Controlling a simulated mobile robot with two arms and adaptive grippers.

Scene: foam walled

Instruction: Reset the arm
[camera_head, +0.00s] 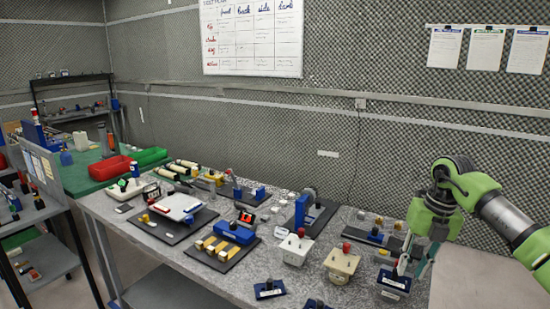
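My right arm comes in from the right edge, green and grey. Its gripper (414,262) points down over the right end of the grey speckled bench (345,292). Its two thin fingers look spread apart, with nothing visible held between them. A dark blue box (394,285) with a pale label stands on the bench just below and left of the fingertips. I cannot tell whether the fingers touch it. My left arm and gripper are not in view.
Two pale boxes with red knobs, one white (295,250) and one cream (341,267), stand left of the gripper. Dark mats with blue devices (235,233) fill the bench middle. A foam wall (400,125) rises behind.

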